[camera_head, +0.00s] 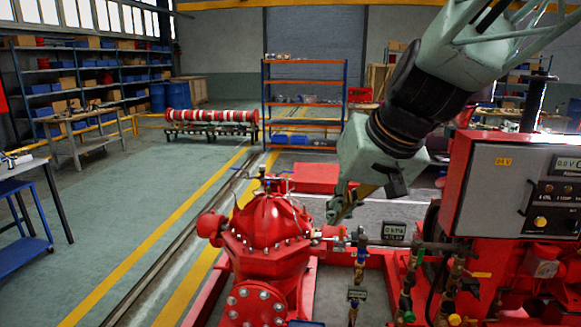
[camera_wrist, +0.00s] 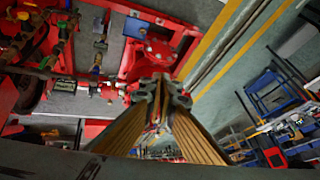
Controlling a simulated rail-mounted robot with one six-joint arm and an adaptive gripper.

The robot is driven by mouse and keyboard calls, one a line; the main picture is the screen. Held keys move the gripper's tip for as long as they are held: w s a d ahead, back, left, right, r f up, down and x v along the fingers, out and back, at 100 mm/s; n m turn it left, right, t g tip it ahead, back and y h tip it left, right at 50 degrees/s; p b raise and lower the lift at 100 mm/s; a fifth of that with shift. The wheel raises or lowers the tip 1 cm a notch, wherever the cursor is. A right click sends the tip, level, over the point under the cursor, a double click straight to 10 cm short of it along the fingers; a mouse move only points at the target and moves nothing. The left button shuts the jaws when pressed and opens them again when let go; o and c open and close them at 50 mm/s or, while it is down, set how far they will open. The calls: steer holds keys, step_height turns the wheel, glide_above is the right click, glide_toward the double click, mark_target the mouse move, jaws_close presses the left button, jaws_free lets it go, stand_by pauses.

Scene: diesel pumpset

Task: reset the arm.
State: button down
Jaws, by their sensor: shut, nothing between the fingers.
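My gripper (camera_head: 342,210) hangs from my green-grey arm in the head view, just behind and right of the red pump (camera_head: 266,235). In the wrist view my gripper (camera_wrist: 162,92) shows as two yellow-brown fingers that meet at dark tips. It is shut with nothing visible between the fingers. The red pump (camera_wrist: 155,52) shows just beyond the fingertips in the wrist view. I cannot tell the exact gap between the fingertips and the pump.
A grey control panel (camera_head: 515,190) on a red housing stands right of my arm. Pipes with valves (camera_head: 410,275) and a small digital gauge (camera_head: 394,231) are close below. A blue-orange shelf (camera_head: 303,100) stands behind.

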steer(key=s+d+h, duration=0.1)
steer(key=s+d, duration=0.2)
steer(key=s, duration=0.7)
steer(key=s+d+g+h, duration=0.1)
steer(key=s+d, duration=0.3)
steer(key=s, duration=0.7)
steer(key=s+d+h, duration=0.1)
steer(key=s+d, duration=0.3)
steer(key=s, duration=0.6)
steer(key=shift+s+d+f+m+g, duration=0.15)
steer(key=shift+s+d+m+g, duration=0.1)
steer(key=shift+m+g, duration=0.05)
